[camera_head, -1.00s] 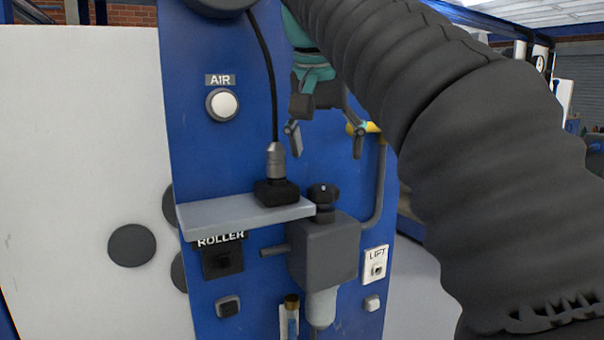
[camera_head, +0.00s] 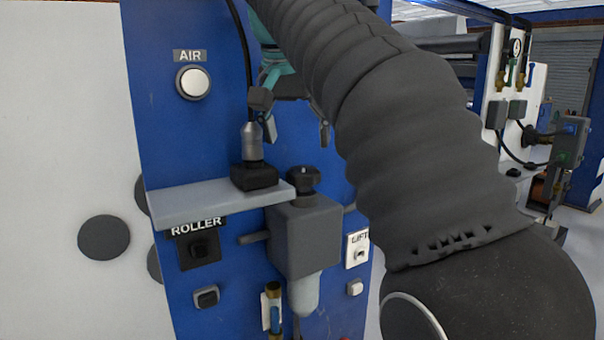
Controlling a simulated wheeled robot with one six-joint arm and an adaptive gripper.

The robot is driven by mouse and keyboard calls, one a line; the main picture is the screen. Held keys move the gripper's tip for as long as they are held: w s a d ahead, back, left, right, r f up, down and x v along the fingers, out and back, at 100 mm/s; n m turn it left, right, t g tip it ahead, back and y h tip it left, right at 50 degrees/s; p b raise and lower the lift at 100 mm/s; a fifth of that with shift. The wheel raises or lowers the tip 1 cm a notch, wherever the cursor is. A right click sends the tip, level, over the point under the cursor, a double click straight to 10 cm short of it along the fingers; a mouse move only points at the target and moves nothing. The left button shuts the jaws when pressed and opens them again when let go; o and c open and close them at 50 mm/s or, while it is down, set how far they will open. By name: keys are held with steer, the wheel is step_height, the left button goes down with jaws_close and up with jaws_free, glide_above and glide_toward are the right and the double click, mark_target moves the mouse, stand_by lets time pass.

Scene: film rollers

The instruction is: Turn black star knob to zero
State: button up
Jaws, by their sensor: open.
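The black star knob (camera_head: 303,181) sits on top of a dark grey regulator block (camera_head: 306,240) on the blue panel. A small pale mark shows on the knob's top; I cannot read any scale. My gripper (camera_head: 296,132) is open and empty, above the knob and apart from it. Its left finger shows beside the cable connector, and its right finger is partly hidden by my arm.
A grey shelf (camera_head: 205,207) left of the knob carries a black base with a metal connector (camera_head: 251,145) and cable, close to my gripper's left finger. AIR (camera_head: 193,82), ROLLER (camera_head: 198,250) and LIFT (camera_head: 357,250) controls surround it. A pale bowl hangs below the block.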

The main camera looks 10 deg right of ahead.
mark_target(303, 169)
steer(key=b+x, duration=0.1)
steer(key=x, duration=0.5)
steer(key=shift+w+d+f+b, duration=0.15)
steer(key=shift+f+b, duration=0.15)
steer(key=shift+f, duration=0.1)
steer(key=shift+c, duration=0.2)
steer(key=c, duration=1.1)
